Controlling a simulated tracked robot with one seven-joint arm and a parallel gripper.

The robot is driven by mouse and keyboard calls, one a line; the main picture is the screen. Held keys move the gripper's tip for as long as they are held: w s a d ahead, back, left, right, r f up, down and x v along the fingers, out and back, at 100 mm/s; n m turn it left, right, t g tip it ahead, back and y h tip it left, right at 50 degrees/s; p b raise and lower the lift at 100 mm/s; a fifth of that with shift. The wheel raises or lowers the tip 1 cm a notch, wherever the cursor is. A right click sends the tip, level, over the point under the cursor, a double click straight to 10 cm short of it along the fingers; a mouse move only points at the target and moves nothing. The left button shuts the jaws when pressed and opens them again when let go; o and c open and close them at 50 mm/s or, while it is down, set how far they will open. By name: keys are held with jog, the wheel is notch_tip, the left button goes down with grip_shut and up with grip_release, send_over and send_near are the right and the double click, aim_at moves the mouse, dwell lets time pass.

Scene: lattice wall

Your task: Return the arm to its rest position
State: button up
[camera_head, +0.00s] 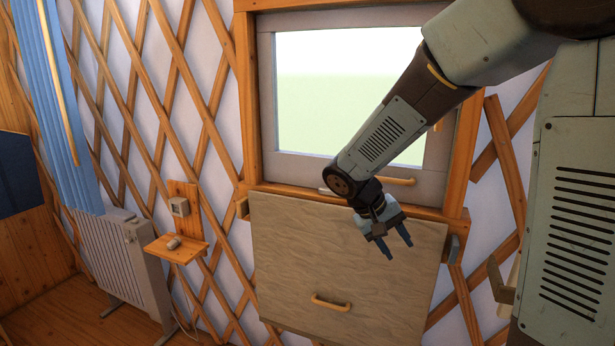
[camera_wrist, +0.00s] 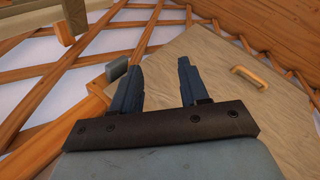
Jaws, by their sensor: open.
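My gripper (camera_head: 398,246) is open and empty, with its two blue fingers apart and pointing down and to the right in the head view. It hangs at the end of my arm in front of a pale wooden panel (camera_head: 300,262) below the window. In the wrist view my gripper (camera_wrist: 157,82) shows both fingers spread with nothing between them. The panel (camera_wrist: 215,65) lies beyond the fingers there. My arm is stretched from the upper right down across the window. I cannot tell the exact gap between the fingers and the panel.
The window (camera_head: 330,100) has a handle (camera_head: 396,181) close to my wrist. The panel has a handle (camera_head: 331,303). A lattice wall (camera_head: 140,80) surrounds them. A radiator (camera_head: 120,260), blue curtain (camera_head: 62,110) and small wooden shelf (camera_head: 176,248) stand at the left.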

jog(key=s+d+r+t+y, duration=0.2)
jog(key=s+r+y, duration=0.1)
jog(key=s+r, duration=0.3)
jog(key=s+d+r+m+t+y, duration=0.1)
jog(key=s+d+r+t+y, duration=0.1)
jog(key=s+r, duration=0.4)
jog(key=shift+s+t+y, duration=0.6)
jog(key=shift+s+y, duration=0.2)
jog(key=shift+s, duration=1.65)
